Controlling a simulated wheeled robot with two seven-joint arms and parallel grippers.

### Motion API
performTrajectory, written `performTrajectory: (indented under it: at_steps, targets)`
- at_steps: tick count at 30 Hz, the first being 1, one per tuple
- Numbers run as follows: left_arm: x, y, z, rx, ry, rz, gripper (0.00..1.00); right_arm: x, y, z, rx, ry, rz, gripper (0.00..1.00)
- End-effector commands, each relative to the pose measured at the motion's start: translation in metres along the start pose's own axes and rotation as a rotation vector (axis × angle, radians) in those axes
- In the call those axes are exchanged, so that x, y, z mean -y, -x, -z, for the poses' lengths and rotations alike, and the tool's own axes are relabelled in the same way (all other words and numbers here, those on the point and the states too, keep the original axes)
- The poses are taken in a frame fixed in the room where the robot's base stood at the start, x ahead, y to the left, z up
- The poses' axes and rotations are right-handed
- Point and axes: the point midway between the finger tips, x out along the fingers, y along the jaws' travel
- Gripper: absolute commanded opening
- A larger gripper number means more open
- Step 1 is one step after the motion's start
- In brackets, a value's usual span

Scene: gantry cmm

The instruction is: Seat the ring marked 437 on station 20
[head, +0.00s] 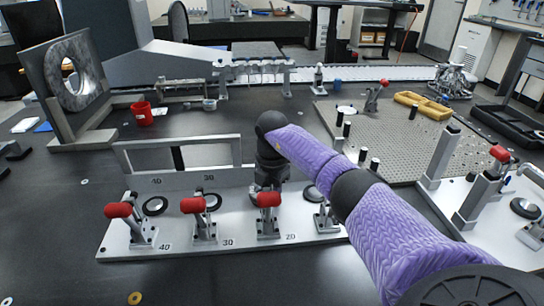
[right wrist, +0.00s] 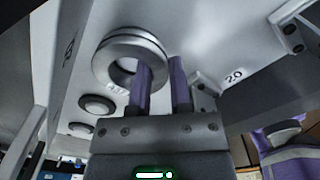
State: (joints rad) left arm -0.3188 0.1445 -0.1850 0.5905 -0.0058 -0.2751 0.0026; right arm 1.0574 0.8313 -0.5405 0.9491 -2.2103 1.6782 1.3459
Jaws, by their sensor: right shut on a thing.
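The ring (right wrist: 104,62) is a thick grey metal ring in the right wrist view. A small mark beside its lower edge looks like 437. My right gripper (right wrist: 161,82) is shut on the ring's wall, with one finger in its hole and one outside. The white fixture plate (head: 120,245) carries several stations; its mark 20 (head: 290,237) stands by a red-handled clamp (head: 268,200).
Red-handled clamps stand at marks 40 (head: 120,210) and 30 (head: 193,205). Dark round seats (head: 155,206) lie behind them. An upright frame (head: 128,158) stands along the plate's back. A perforated plate (head: 400,150) with posts lies right. A red cup (head: 142,114) stands back left.

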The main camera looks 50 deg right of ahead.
Motion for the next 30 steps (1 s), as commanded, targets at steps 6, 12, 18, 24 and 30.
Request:
performTrajectory:
  at_steps: [6, 12, 18, 24, 30]
  targets:
    - [0.001, -0.002, 0.006, -0.009, 0.001, 0.002, 0.78, 0.000, -0.004, 0.000, 0.001, 0.000, -0.001, 0.00]
    - [0.002, -0.002, 0.009, -0.014, 0.001, 0.003, 0.78, 0.000, -0.004, 0.000, 0.001, 0.000, -0.002, 0.00]
    - [0.002, -0.002, 0.008, -0.011, 0.001, 0.003, 0.78, 0.000, -0.004, 0.000, 0.000, 0.000, -0.001, 0.66]
    - [0.001, -0.002, 0.004, -0.005, 0.000, 0.001, 0.78, 0.000, -0.005, 0.000, 0.000, 0.000, 0.000, 0.66]
    - [0.002, 0.018, 0.002, -0.014, 0.001, 0.003, 0.78, 0.000, 0.034, -0.001, 0.002, -0.001, -0.008, 0.66]
